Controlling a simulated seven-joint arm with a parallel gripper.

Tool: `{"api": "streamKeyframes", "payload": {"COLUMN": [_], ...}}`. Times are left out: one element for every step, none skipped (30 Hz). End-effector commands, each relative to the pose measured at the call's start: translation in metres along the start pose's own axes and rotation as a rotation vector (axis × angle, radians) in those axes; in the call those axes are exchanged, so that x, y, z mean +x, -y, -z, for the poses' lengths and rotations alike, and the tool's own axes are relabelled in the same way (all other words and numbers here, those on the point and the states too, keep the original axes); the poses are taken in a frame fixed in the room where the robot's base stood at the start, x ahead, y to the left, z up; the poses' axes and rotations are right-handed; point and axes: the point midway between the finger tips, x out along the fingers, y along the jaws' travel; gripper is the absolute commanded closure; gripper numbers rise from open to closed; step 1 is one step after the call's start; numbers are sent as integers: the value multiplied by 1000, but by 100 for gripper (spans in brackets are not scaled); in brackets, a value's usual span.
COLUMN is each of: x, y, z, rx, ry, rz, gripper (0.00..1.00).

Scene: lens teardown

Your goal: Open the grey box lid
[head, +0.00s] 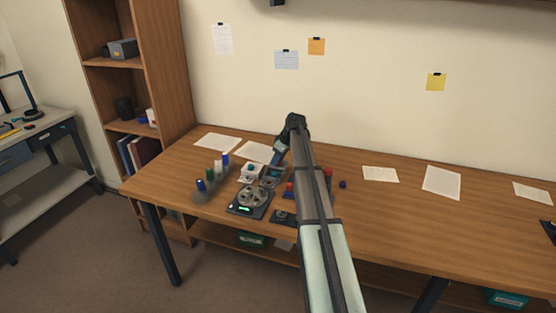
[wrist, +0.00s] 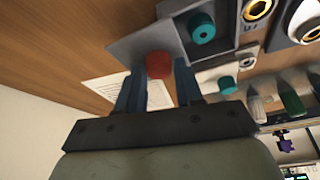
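The grey box lid (wrist: 128,45) is a flat grey plate with a red knob (wrist: 158,66) on it in the wrist view. My gripper (wrist: 157,78) has its two dark blue fingers on either side of this knob. The knob fills most of the gap, but I cannot tell whether the fingers press on it. In the head view my gripper (head: 277,158) points down at the back of the cluster of parts on the wooden table. There my arm and gripper hide much of the grey box.
Boxes with teal knobs (wrist: 202,28) stand close beside the lid. Several bottles (head: 210,174) stand at the left of the cluster, and a dark round device (head: 253,197) lies in front. Papers (head: 441,182) lie on the table; its right part is mostly clear.

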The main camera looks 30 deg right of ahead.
Motion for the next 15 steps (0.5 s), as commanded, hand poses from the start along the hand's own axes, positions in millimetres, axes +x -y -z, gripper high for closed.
{"api": "streamKeyframes", "payload": {"x": [0,0,0,0,0,0,0,0,0,0,0,0,0,-1,-3], "y": [0,0,0,0,0,0,0,0,0,0,0,0,0,0,0], "z": [0,0,0,0,0,0,0,0,0,0,0,0,0,0,0], "rx": [0,0,0,0,0,0,0,0,0,0,0,0,0,0,0], "ry": [0,0,0,0,0,0,0,0,0,1,1,1,1,0,0], "rz": [0,0,0,0,0,0,0,0,0,0,0,0,0,0,0], "gripper": [59,56,52,49,46,44,44,44,44,44,44,44,44,44,44]}}
